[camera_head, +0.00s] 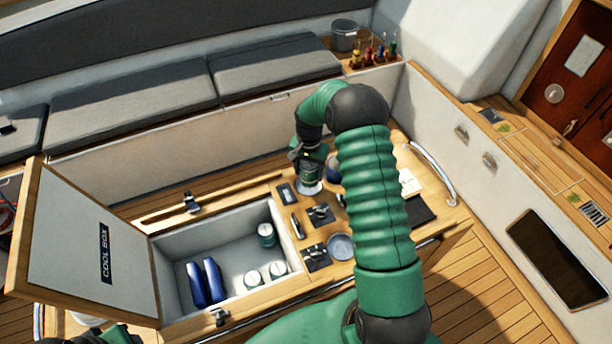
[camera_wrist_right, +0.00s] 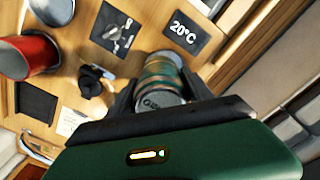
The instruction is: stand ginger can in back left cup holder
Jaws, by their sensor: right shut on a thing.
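In the head view, a pale round shape (camera_head: 308,188) shows right below the gripper. I cannot tell whether it is the can's end or a holder rim, nor whether the can is inside a holder. A round cup holder (camera_head: 340,247) shows at the console's front.
The cool box (camera_head: 168,262) is open, its lid (camera_head: 75,235) raised at left. It holds two blue packs (camera_head: 206,282) and several cans (camera_head: 266,235). The 20°C panel (camera_wrist_right: 185,38) and a switch panel (camera_wrist_right: 115,38) lie near the held can. A red can (camera_wrist_right: 25,57) stands nearby.

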